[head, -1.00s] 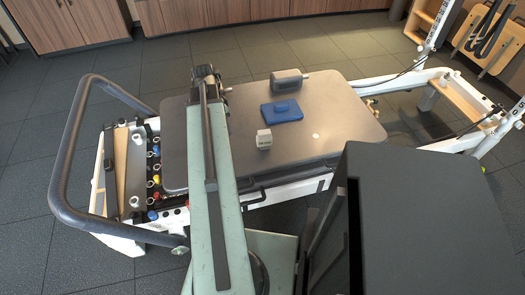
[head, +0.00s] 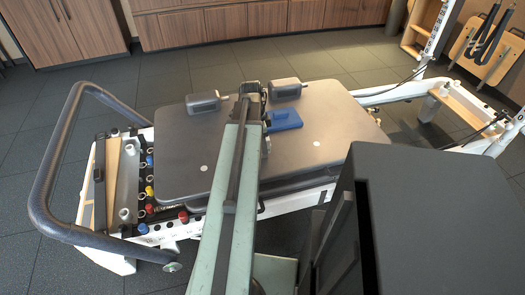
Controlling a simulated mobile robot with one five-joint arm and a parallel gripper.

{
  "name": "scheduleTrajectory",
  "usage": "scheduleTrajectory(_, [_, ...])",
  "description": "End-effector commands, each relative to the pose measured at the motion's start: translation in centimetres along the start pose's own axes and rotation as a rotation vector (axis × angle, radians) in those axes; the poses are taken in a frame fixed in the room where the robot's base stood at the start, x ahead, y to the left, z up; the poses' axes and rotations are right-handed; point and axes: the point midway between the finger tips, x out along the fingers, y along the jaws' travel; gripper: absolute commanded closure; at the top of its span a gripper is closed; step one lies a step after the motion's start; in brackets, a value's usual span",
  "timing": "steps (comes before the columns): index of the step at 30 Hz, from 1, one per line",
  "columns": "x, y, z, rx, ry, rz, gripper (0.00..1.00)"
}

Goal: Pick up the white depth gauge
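The white depth gauge is mostly or wholly hidden behind my arm. A small white block with dark marking, which seems to be the gauge, stood on the grey padded carriage (head: 330,115) in the earlier head view. A pale sliver (head: 267,146) shows just right of my arm near that place; I cannot tell if it is the block's edge or part of my arm. My gripper (head: 252,90) is at the far end of the green arm, over the carriage and just left of a blue object. Its fingers are too small and dark to read.
The blue object (head: 284,118) lies on the carriage. Two dark shoulder blocks (head: 203,102) (head: 287,88) stand at its far edge. A curved grey bar (head: 68,120) stands left, beside springs with coloured ends. A white rail (head: 400,90) runs right. Wooden cabinets line the back.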

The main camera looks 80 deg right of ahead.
Motion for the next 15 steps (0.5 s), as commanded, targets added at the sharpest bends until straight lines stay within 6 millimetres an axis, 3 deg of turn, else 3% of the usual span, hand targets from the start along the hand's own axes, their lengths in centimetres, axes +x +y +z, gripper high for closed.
scheduleTrajectory(1, [1.8, -0.2, 0.2, 0.0, 0.0, 0.0, 0.45])
scheduleTrajectory(4, [3.5, -0.2, 0.2, 0.0, 0.0, 0.0, 0.45])
scheduleTrajectory(12, [3.6, -0.2, 0.1, 0.0, 0.0, 0.0, 0.45])
scheduleTrajectory(13, [3.6, -0.2, 0.1, 0.0, 0.0, 0.0, 0.48])
scheduleTrajectory(15, [3.6, -0.2, 0.1, 0.0, 0.0, 0.0, 0.68])
